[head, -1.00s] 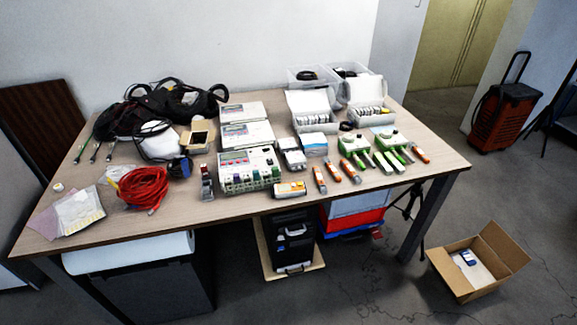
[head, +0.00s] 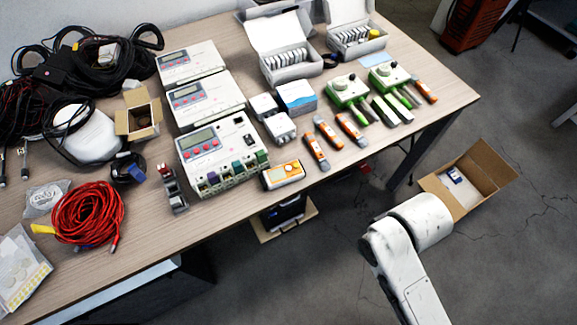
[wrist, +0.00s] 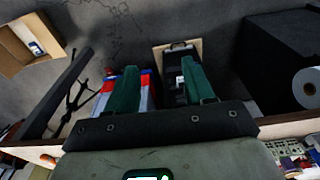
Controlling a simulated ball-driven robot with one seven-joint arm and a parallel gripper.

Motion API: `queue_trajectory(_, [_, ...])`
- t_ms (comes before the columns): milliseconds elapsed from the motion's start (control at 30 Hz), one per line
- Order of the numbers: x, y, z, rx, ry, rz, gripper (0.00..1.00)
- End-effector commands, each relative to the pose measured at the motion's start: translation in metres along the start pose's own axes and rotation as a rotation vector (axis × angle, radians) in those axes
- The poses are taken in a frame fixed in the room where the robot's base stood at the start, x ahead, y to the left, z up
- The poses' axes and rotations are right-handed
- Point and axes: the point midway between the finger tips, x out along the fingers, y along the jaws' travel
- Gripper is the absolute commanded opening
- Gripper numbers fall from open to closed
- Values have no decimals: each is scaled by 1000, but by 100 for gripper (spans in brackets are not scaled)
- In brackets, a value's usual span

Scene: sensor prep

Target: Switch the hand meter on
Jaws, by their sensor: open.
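The likely hand meter (head: 283,175) is an orange and white handheld unit with a small display. It lies near the table's front edge, just right of the front grey instrument box; its power state is too small to tell. My gripper (wrist: 157,75) shows in the wrist view with two green fingers spread apart and nothing between them. It is out of the head view, where only my white arm shows at the lower right, in front of the table. The hand meter cannot be made out in the wrist view.
Instrument boxes (head: 222,155), orange pen-like testers (head: 326,132) and green-white devices (head: 347,90) crowd around the meter. A red cable coil (head: 88,212) lies left on the table (head: 215,228). An open cardboard box (head: 470,180) stands on the floor. Cases sit under the table.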

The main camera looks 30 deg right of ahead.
Motion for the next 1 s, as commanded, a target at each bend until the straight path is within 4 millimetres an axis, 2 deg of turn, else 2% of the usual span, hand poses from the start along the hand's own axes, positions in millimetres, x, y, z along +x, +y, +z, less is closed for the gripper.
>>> queue_trajectory(167, [0,0,0,0,-1,0,53])
queue_trajectory(733, [0,0,0,0,0,0,0])
queue_trajectory(1000, [0,0,0,0,0,0,0])
